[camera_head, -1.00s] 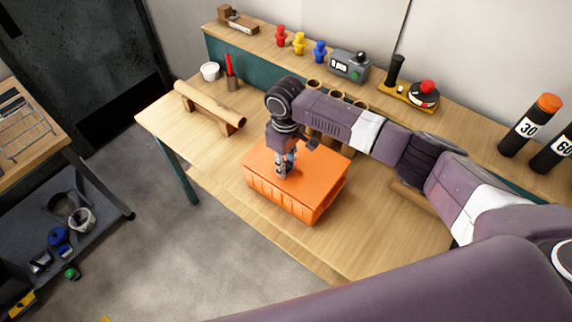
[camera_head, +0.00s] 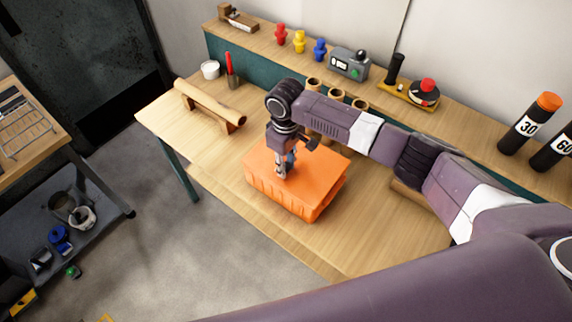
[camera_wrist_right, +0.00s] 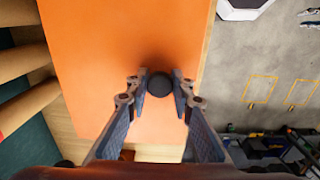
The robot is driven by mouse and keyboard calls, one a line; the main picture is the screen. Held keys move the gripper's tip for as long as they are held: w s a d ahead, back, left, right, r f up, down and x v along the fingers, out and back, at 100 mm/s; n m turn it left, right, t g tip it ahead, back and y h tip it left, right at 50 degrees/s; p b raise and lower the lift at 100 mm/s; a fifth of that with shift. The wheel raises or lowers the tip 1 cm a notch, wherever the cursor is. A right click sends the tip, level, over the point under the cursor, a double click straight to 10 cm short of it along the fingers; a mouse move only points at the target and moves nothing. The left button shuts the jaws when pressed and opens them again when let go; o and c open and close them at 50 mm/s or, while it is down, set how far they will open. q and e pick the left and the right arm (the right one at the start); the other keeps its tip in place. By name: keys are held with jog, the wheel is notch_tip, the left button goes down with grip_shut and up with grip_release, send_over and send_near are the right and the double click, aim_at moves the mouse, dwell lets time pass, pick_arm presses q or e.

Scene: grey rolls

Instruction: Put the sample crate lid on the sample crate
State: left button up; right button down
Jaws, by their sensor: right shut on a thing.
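The orange sample crate (camera_head: 280,198) stands on the wooden bench. The flat orange sample crate lid (camera_head: 323,167) lies over its top, and its right end looks a little out of line with the crate wall. I cannot tell whether the lid is fully seated. My right gripper (camera_head: 283,172) points down over the lid. In the right wrist view its fingers (camera_wrist_right: 159,90) are shut around the lid's round black knob (camera_wrist_right: 160,83), and the lid (camera_wrist_right: 110,60) fills much of the picture. The crate under the lid is hidden there. My left gripper is not in view.
A roll on a wooden stand (camera_head: 210,103) lies left of the crate. Upright brown rolls (camera_head: 337,97) stand close behind it. A raised back shelf (camera_head: 262,38) carries coloured parts and a grey device (camera_head: 348,64). The bench in front right of the crate is clear.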

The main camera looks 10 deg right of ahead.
jog(key=c, duration=1.6)
grip_release()
notch_tip(320, 180, up, 12)
